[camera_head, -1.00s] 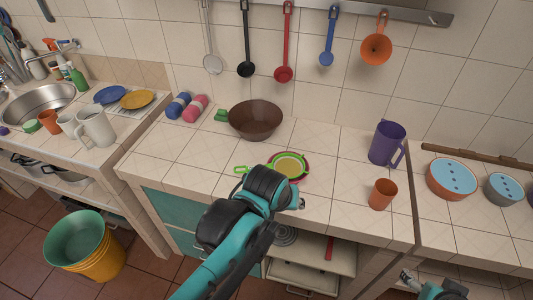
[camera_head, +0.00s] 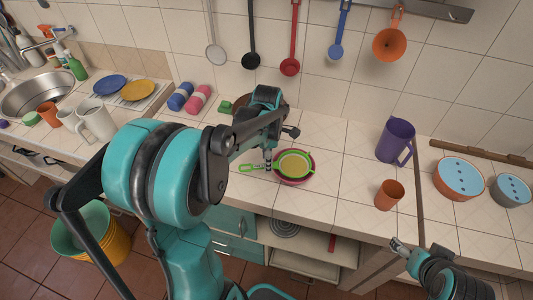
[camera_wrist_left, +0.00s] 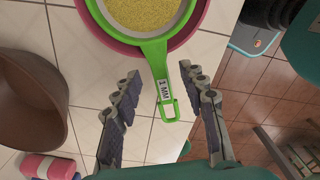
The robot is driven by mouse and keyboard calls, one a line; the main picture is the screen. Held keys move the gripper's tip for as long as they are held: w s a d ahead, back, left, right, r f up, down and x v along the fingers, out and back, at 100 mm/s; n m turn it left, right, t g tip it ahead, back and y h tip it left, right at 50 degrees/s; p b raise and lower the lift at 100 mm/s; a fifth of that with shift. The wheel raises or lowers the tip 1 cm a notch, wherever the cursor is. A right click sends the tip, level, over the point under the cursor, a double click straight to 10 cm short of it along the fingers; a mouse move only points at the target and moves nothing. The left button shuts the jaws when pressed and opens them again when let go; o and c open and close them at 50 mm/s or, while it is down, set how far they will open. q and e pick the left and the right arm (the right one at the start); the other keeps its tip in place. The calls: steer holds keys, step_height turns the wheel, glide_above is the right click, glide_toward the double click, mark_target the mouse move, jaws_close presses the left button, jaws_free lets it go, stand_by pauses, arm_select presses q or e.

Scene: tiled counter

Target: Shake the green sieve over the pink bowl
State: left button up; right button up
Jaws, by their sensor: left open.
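The green sieve (camera_head: 310,163) rests on the pink bowl (camera_head: 293,183) on the counter, with yellow grains inside it. Its handle points left in the head view. In the left wrist view, the sieve handle (camera_wrist_left: 160,62), labelled "1 MM", points down, and part of the pink bowl (camera_wrist_left: 203,14) shows around the sieve. My left gripper (camera_wrist_left: 162,78) is open, with one finger on each side of the handle and a gap on both sides. My right gripper (camera_head: 398,245) is off the counter's front edge at the lower right; its finger opening is too small to judge.
A brown bowl (camera_wrist_left: 30,90) stands behind and left of the sieve, mostly hidden by my arm in the head view. A purple jug (camera_head: 393,140) and an orange cup (camera_head: 388,195) stand to the right. Utensils hang on the wall. Counter between bowl and jug is clear.

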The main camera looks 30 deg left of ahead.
arm_select(q)
steer(key=shift+f+b, duration=0.45)
steer(key=shift+f, duration=1.4)
